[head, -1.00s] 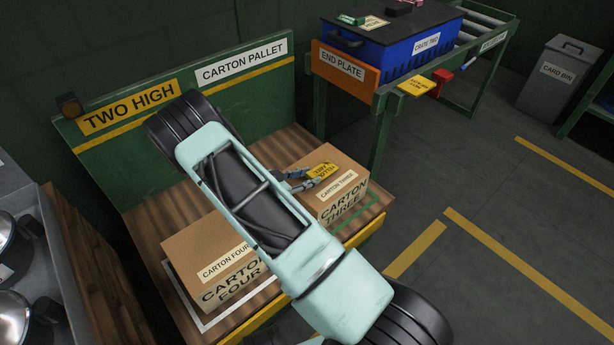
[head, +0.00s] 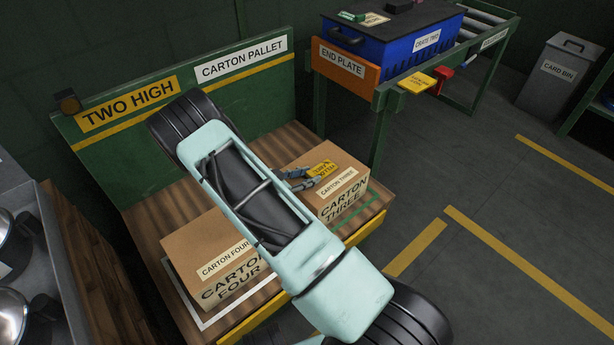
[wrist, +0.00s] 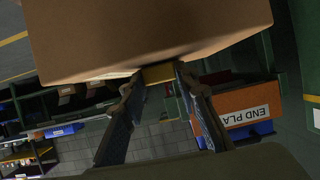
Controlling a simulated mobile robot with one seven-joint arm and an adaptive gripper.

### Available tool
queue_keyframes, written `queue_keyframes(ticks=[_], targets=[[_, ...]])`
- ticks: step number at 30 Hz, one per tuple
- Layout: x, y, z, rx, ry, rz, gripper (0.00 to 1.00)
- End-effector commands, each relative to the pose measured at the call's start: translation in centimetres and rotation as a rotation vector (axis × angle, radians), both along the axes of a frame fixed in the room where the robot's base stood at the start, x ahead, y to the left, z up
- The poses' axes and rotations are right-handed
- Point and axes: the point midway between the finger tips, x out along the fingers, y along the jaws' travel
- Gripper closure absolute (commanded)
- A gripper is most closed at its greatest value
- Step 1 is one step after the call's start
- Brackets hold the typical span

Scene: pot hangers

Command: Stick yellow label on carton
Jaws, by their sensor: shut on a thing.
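The yellow label (head: 323,169) is a small card with dark print too small to read. It shows over the top of carton three (head: 350,172), a brown box on the right of the pallet. My gripper (head: 305,181) is shut on the label's edge, above the carton's left side. In the wrist view the label (wrist: 158,73) sits between the fingertips (wrist: 158,78), close to the carton's face (wrist: 150,30). I cannot tell whether label and carton touch. Carton four (head: 200,240) stands at the front left of the pallet, partly hidden by my arm.
The pallet's green back board (head: 230,97) rises behind the cartons. A blue crate (head: 395,52) stands on a roller stand behind an orange end plate (head: 343,66). A yellow plate (head: 418,82) hangs at the stand's side. A card bin (head: 555,75) stands far right; floor is clear there.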

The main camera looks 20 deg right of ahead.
Motion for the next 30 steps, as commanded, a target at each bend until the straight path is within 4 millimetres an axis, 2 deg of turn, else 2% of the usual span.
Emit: queue_keyframes(ticks=[2, 3, 8, 16, 20, 30], targets=[[0.0, 0.0, 0.0, 0.000, 0.000, 0.000, 0.84], [0.0, 0.0, 0.0, 0.000, 0.000, 0.000, 0.69], [0.0, 0.0, 0.0, 0.000, 0.000, 0.000, 0.52], [0.0, 0.1, 0.0, 0.000, 0.000, 0.000, 0.52], [-0.3, 0.8, 0.4, 0.000, -0.001, 0.002, 0.52], [-2.6, 6.7, 3.0, 0.001, -0.001, 0.003, 0.52]])
